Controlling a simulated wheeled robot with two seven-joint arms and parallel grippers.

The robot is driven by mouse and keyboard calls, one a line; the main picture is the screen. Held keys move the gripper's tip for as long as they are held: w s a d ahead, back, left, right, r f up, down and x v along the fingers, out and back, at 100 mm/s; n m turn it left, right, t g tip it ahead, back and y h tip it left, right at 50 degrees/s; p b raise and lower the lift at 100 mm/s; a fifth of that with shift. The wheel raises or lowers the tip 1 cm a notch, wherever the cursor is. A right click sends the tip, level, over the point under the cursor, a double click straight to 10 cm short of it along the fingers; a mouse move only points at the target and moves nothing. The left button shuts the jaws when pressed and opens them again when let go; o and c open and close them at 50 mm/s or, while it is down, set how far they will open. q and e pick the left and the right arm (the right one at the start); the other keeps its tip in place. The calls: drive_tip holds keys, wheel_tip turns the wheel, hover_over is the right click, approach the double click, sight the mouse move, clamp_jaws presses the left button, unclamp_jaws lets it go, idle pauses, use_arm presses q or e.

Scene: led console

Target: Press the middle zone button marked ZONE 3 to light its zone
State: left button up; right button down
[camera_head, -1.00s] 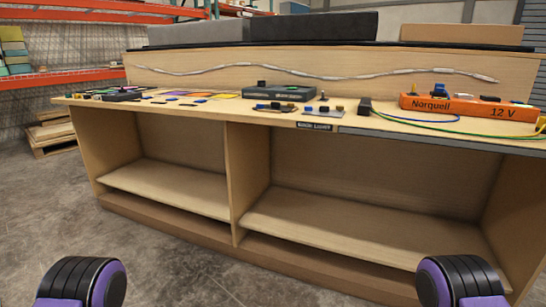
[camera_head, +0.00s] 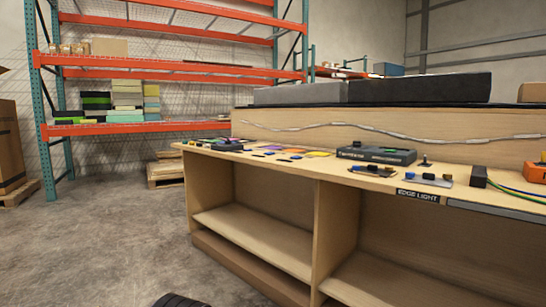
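No button marked ZONE 3 can be made out at this distance. A dark grey box (camera_head: 376,154) with small markings too small to read lies on the wooden bench top. A small board (camera_head: 372,170) with blue and orange parts and a grey plate (camera_head: 424,180) with a blue part and a black knob lie in front of it. A pale, unlit wavy strip (camera_head: 390,131) runs along the bench's upright back panel. Neither of my grippers is in view; only a black ridged part of mine shows at the bottom edge.
The wooden bench (camera_head: 336,230) has open shelves below and a front label reading EDGE LIGHT (camera_head: 417,196). Coloured flat pieces (camera_head: 290,153) lie on its left part. An orange rack (camera_head: 180,72), a pallet (camera_head: 165,172) and a cardboard box (camera_head: 10,148) stand behind left. The concrete floor at left is clear.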

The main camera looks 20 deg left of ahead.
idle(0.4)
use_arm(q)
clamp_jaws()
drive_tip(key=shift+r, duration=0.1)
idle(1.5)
